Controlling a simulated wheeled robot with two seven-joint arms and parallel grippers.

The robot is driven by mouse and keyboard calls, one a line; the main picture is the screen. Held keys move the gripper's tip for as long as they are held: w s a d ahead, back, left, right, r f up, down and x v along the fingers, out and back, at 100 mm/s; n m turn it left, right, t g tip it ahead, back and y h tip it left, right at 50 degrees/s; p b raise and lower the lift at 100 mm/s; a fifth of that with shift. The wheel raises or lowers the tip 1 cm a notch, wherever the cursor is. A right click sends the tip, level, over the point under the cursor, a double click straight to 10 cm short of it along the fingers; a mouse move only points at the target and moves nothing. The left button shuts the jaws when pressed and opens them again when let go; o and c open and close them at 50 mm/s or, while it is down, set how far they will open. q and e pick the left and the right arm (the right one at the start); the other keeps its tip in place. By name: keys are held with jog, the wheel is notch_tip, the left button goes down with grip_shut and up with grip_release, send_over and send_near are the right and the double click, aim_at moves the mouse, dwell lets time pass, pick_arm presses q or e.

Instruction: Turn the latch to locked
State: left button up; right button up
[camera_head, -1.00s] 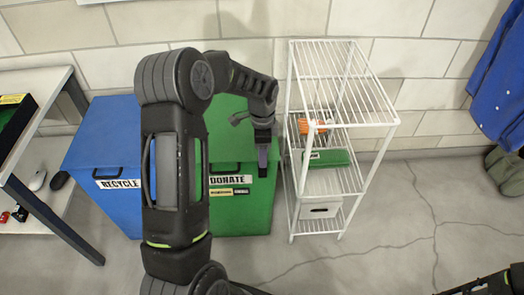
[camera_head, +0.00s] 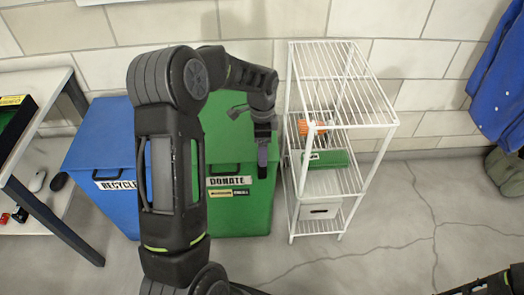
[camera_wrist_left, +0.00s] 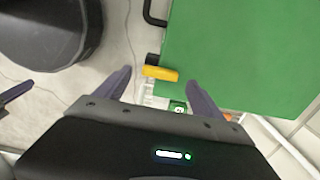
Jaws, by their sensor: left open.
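The latch (camera_wrist_left: 160,74) is a short yellow bar with a black end, at the edge of the green bin in the left wrist view. It lies across the gap between the fingertips of my left gripper (camera_wrist_left: 160,78), which is open and does not grip it. In the head view, my left gripper (camera_head: 262,157) points down in front of the green bin (camera_head: 236,215), near its right side. The latch cannot be made out there. My right gripper cannot be made out; only a dark part of my own body shows at the lower right.
A blue bin (camera_head: 100,150) stands left of the green bin. A white wire rack (camera_head: 343,118) stands close on the right, holding a green box (camera_head: 326,159) and a white bin (camera_head: 319,209). A table (camera_head: 48,200) is at far left. The floor in front is clear.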

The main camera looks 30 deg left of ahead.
pick_arm(q)
notch_tip(320, 180, up, 5)
jog(key=shift+r, duration=0.1)
dwell(0.6)
jog(key=s+d+f+n+h+p, duration=0.1)
jog(key=s+d+f+n+p, duration=0.15)
jog(key=d+f, duration=0.5)
jog(key=s+d+f+n+h+p, duration=0.25)
jog(key=d+f, duration=0.25)
jog(key=d, duration=0.5)
jog(key=s+d+f+n+p, duration=0.2)
jog(key=s+d, duration=0.4)
jog(key=s, duration=0.3)
jog(key=s+d+f+n+p, duration=0.1)
jog(key=s+d+n+p, duration=0.1)
jog(key=s+d+n, duration=0.3)
jog(key=s, duration=0.4)
jog(key=shift+s+d+f+n+t+h, duration=0.3)
jog(key=shift+d+f+t+h, duration=0.05)
jog(key=shift+t, duration=0.05)
